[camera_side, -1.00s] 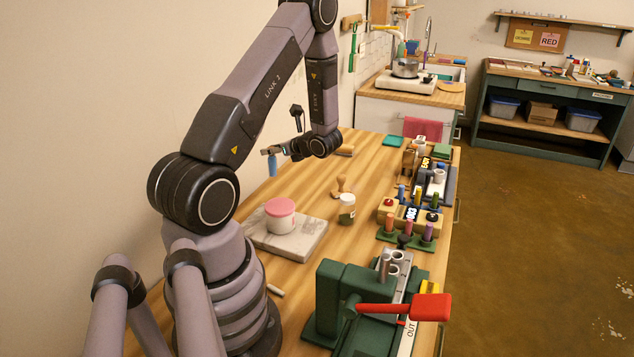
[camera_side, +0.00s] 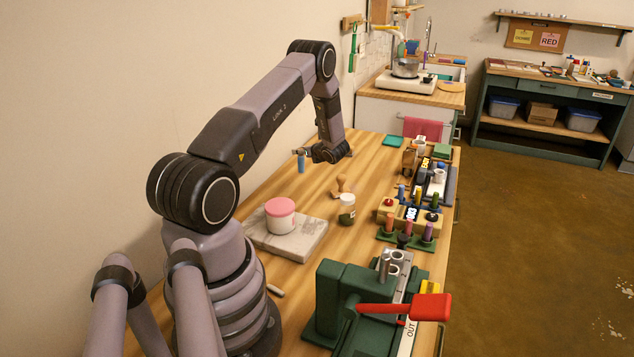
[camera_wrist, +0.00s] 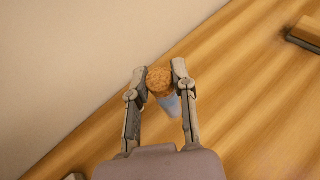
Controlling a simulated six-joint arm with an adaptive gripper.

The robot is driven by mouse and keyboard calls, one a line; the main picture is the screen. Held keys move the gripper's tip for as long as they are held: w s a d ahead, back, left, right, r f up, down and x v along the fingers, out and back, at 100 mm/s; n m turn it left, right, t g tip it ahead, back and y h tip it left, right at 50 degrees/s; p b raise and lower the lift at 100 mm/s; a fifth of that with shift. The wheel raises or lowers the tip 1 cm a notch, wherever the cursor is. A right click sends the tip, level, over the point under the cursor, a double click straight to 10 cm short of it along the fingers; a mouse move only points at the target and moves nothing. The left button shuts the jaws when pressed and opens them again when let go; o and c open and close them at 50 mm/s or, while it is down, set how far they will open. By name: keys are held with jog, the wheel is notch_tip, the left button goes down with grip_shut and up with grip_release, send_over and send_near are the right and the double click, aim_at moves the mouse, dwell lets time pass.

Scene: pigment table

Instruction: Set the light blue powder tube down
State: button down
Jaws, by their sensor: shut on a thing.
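The light blue powder tube (camera_side: 301,163) hangs upright from my gripper (camera_side: 300,153), over the far left part of the wooden table in the side view. In the wrist view its brown cork-like top (camera_wrist: 159,79) sits between the two fingertips of my gripper (camera_wrist: 160,78), and the pale blue body (camera_wrist: 171,104) shows below. The fingers are shut on the tube near its top. Bare wood lies under and around it. I cannot tell whether the tube's bottom touches the table.
A jar with a pink lid (camera_side: 281,206) stands on a pale slab (camera_side: 303,238), near a wooden stamp (camera_side: 342,185) and a small jar (camera_side: 347,209). Racks of coloured tubes (camera_side: 405,230) line the right edge. A brown block (camera_wrist: 304,32) shows in the wrist view.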

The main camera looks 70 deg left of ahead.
aim_at(302, 161)
jog(key=shift+w+a+f, duration=0.2)
jog(key=shift+a+f, duration=0.15)
jog(key=shift+f, duration=0.15)
jog(key=shift+w+a+f, duration=0.1)
jog(key=shift+f, duration=1.55)
jog(key=shift+f, duration=0.1)
jog(key=c, duration=0.9)
grip_release()
